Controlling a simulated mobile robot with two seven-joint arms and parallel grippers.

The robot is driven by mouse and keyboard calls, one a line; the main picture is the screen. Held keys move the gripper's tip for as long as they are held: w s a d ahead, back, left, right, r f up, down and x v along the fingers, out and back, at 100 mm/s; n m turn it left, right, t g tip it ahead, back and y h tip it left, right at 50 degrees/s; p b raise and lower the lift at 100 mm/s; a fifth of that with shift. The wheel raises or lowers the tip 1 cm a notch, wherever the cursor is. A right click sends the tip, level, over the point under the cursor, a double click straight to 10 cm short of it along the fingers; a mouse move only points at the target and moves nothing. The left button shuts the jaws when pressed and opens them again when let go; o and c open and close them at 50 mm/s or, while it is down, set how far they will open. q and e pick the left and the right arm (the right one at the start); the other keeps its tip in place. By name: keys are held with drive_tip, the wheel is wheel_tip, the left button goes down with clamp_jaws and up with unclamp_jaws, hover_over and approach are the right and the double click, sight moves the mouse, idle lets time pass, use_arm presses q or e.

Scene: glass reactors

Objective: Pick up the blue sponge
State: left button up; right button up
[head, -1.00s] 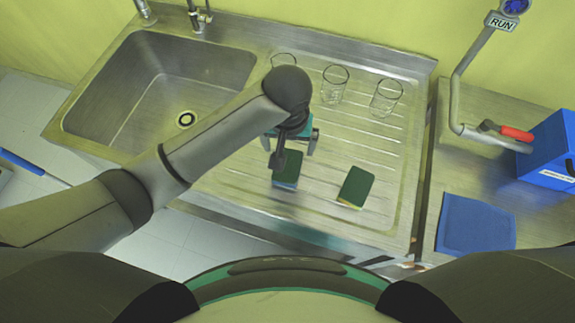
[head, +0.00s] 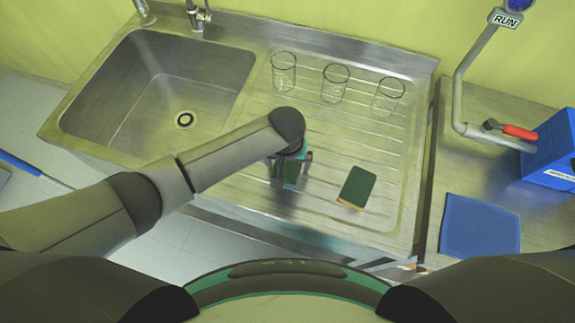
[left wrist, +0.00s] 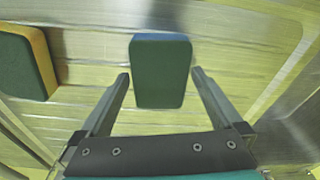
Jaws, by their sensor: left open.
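The blue sponge (left wrist: 161,75) has a dark green top and a blue edge. It lies on the ribbed steel drainboard, and in the head view it shows only partly (head: 291,174), behind my gripper. My left gripper (head: 290,166) is over it, pointing down. In the left wrist view the open fingers (left wrist: 160,76) stand on either side of the sponge's near part, with a gap on each side. I cannot tell how far above the drainboard the fingertips are. My right gripper is not in view.
A second sponge, green and yellow (head: 357,187), lies to the right on the drainboard. Several glasses (head: 335,83) stand behind. A sink (head: 150,85) is at the left. A blue cloth (head: 480,225) and a blue box (head: 552,150) are on the right counter.

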sight(287, 166)
use_arm(q)
drive_tip(key=c, duration=1.1)
drive_tip(key=shift+r, duration=0.1)
wheel_tip(287, 166, up, 20)
drive_tip(key=p, duration=0.2)
drive_tip(key=shift+p, duration=0.35)
drive_tip(key=shift+c, duration=0.2)
drive_tip(key=o, duration=0.8)
drive_tip(key=c, duration=0.7)
